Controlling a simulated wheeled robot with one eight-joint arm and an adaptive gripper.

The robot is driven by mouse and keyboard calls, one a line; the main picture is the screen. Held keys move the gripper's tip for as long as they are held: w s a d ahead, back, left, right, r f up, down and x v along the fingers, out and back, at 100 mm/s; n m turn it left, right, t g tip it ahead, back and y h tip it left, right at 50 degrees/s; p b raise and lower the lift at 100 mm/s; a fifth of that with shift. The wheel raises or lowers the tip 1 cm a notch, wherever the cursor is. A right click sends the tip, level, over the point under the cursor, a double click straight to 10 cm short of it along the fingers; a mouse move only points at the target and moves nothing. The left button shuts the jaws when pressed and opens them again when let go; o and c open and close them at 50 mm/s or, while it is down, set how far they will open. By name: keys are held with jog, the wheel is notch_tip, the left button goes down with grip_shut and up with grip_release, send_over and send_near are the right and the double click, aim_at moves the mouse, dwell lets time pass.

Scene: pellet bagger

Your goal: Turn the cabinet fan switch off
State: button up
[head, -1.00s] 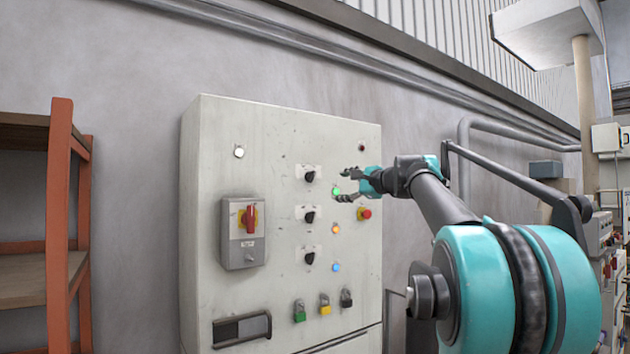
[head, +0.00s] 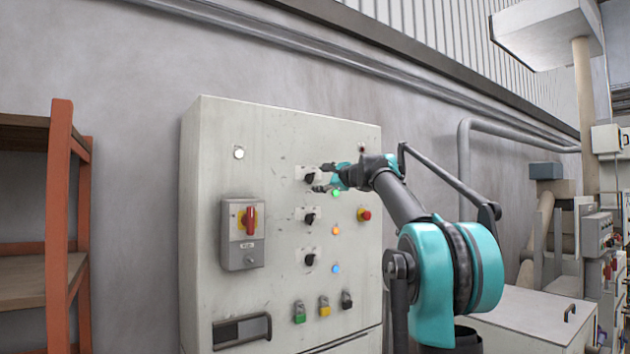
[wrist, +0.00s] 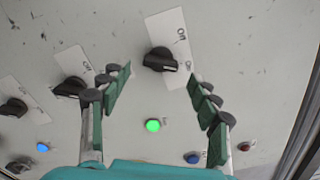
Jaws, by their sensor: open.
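The cabinet (head: 285,145) stands upright against the wall, with three black rotary switches in a column. The top switch (head: 308,175) sits on a pale label plate; it also shows in the wrist view (wrist: 160,60). The middle switch (head: 309,217) and the bottom switch (head: 309,260) are below it. Which one is the fan switch cannot be read. My gripper (head: 322,178) is open in front of the top switch. In the wrist view, the fingers of my gripper (wrist: 161,76) are spread, with the top switch between and just beyond the tips, apart from them.
A lit green lamp (wrist: 153,126) is close by the top switch. Orange (head: 336,230) and blue (head: 336,268) lamps and a red button (head: 364,214) share the panel. A red-handled isolator box (head: 243,232) is at left. Several padlocks hang low. Orange shelving (head: 60,230) stands left.

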aim_at(311, 178)
jog(key=shift+x, duration=1.7)
jog(key=shift+c, duration=0.5)
jog(key=c, duration=1.1)
jog(key=shift+o, duration=0.2)
jog(key=shift+n, duration=0.4)
jog(key=n, duration=1.1)
jog(key=shift+r, duration=0.15)
